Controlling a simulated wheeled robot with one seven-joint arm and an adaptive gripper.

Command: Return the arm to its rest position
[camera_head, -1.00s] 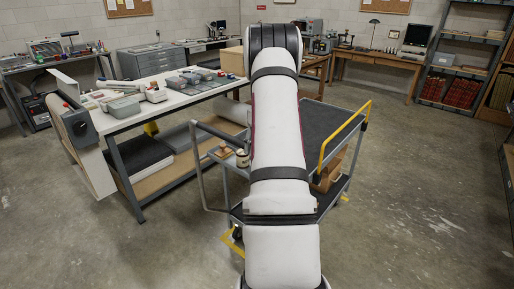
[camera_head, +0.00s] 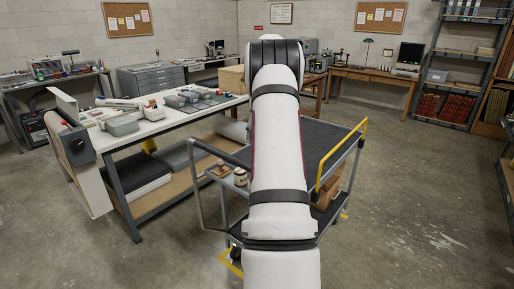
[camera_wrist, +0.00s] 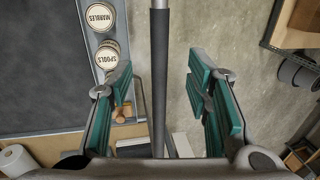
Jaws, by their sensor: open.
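My arm (camera_head: 275,150) rises through the middle of the head view, white with black bands, in front of the cart. Its gripper end is hidden in that view. In the wrist view my gripper (camera_wrist: 165,90) has its two teal-padded fingers spread wide apart, with nothing held between them. The cart's grey handle bar (camera_wrist: 160,70) runs lengthwise in the gap between the fingers, seen beyond or below them; I cannot tell how far off it is.
The cart (camera_head: 335,140) has a dark top and a yellow rail (camera_head: 340,155). Jars labelled MARBLES (camera_wrist: 101,17) and SPOOLS (camera_wrist: 107,57) stand beside the handle. A worktable (camera_head: 160,125) with boxes is at left. The floor at right (camera_head: 430,190) is clear.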

